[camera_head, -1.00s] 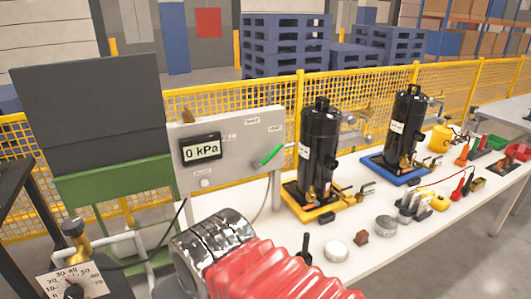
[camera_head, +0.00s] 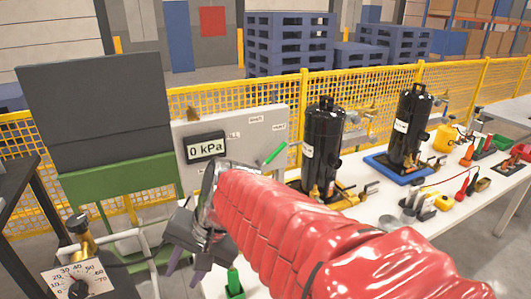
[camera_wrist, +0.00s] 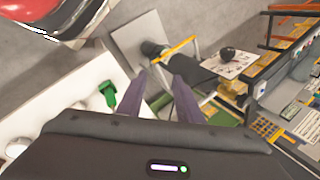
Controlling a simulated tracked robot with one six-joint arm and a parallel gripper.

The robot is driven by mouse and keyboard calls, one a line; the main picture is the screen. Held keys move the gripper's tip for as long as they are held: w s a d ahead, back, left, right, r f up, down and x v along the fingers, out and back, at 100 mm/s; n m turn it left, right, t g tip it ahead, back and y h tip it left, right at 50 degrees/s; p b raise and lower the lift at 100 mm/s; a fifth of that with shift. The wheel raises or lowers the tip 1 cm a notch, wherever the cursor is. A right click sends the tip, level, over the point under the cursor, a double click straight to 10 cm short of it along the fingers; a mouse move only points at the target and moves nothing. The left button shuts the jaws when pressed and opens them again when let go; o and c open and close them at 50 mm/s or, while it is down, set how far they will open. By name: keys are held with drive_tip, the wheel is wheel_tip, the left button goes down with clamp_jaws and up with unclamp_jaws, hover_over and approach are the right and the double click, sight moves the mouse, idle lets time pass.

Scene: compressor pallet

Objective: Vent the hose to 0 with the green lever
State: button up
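The green lever (camera_head: 274,153) sticks out, tilted up to the right, from the right part of the grey panel (camera_head: 262,118). The panel's display (camera_head: 205,147) reads 0 kPa. My gripper (camera_head: 185,268) is low in front of the panel, left of and below the lever, and not touching it. Its two dark fingers are apart with nothing between them in the wrist view (camera_wrist: 160,78). A dark hose (camera_head: 120,265) seems to run at the lower left; its ends are hidden. My red-sleeved arm covers the panel's lower right.
Two black compressors (camera_head: 322,148) (camera_head: 411,125) stand on the white table (camera_head: 440,222). A green-handled item (camera_head: 233,283) is near my gripper. A dial plate (camera_head: 78,284) and brass fitting (camera_head: 80,229) are at lower left. A yellow mesh fence (camera_head: 355,95) runs behind.

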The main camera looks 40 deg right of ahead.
drive_tip(key=w+d+m+t+y, duration=0.2)
drive_tip(key=w+d+m+y, duration=0.1)
drive_tip(key=w+d+m, duration=0.55)
drive_tip(key=m+t+h, duration=0.6)
drive_tip(key=m+t, duration=0.6)
drive_tip(key=m, duration=1.5)
approach(277, 154)
drive_tip(key=s, duration=0.3)
drive_tip(key=shift+d+r, duration=0.25)
drive_tip(key=shift+w, duration=0.15)
drive_tip(key=w, duration=1.3)
drive_tip(key=shift+w, duration=0.3)
drive_tip(key=shift+c, duration=0.3)
